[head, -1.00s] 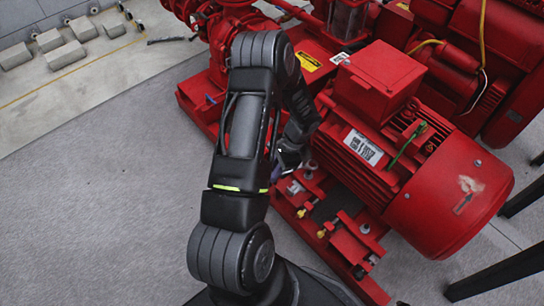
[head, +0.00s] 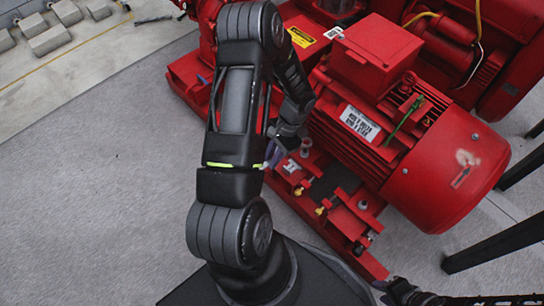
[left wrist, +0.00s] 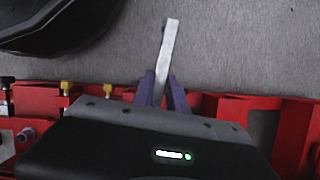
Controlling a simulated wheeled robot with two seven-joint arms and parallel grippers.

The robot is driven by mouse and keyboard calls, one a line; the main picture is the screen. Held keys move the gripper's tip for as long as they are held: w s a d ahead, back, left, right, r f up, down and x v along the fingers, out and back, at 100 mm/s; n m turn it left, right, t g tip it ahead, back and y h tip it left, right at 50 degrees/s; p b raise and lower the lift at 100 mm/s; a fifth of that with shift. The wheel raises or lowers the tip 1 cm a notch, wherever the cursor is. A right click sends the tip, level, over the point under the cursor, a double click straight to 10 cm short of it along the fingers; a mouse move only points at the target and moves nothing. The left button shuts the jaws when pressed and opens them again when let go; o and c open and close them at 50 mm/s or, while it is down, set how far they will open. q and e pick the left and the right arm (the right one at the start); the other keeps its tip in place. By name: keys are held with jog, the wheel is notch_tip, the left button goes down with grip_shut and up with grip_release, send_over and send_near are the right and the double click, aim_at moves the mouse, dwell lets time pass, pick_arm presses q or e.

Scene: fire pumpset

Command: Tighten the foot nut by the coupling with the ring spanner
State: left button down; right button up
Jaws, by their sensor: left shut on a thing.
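My left gripper (head: 274,152) is beside the near edge of the red motor base, partly hidden by my arm. In the left wrist view its purple fingers (left wrist: 161,90) are shut on the silver ring spanner (left wrist: 168,50), whose bar extends over the grey floor. The spanner's far end by the fingers is hidden. A grey foot nut (head: 306,146) stands on the base at the motor's coupling end, just right of the gripper and apart from it. Another foot nut (head: 362,205) is toward the fan end. My right gripper (head: 400,291) is dark and unclear at the bottom right.
The red motor (head: 400,130) rises behind the foot nuts. Brass-coloured screws (head: 320,210) stick out along the base's near side. The coupling itself is hidden behind my arm. Grey floor (head: 90,200) is clear at left. Black legs (head: 500,245) stand at right.

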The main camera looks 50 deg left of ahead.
pick_arm(q)
jog(key=shift+f+b, duration=1.15)
jog(key=shift+f, duration=0.65)
jog(key=shift+f+b, duration=1)
jog(key=shift+f, duration=0.35)
jog(key=shift+w+a+m+t+y, duration=0.1)
jog(key=shift+w+a+m+y, duration=0.2)
jog(key=shift+a+m, duration=0.55)
jog(key=shift+w+a+m+t+y, duration=0.1)
jog(key=shift+w+a+m+y, duration=0.2)
jog(key=shift+a+m, duration=0.45)
jog(key=shift+w+a+m+t+y, duration=0.1)
jog(key=shift+w+a+m+y, duration=0.15)
jog(key=shift+a+m, duration=0.6)
jog(key=shift+a+n, duration=0.15)
jog(key=shift+n, duration=0.1)
jog(key=shift+s+d+n, duration=0.2)
jog(key=shift+d+n, duration=0.1)
jog(key=shift+d, duration=0.1)
jog(key=shift+r, duration=0.15)
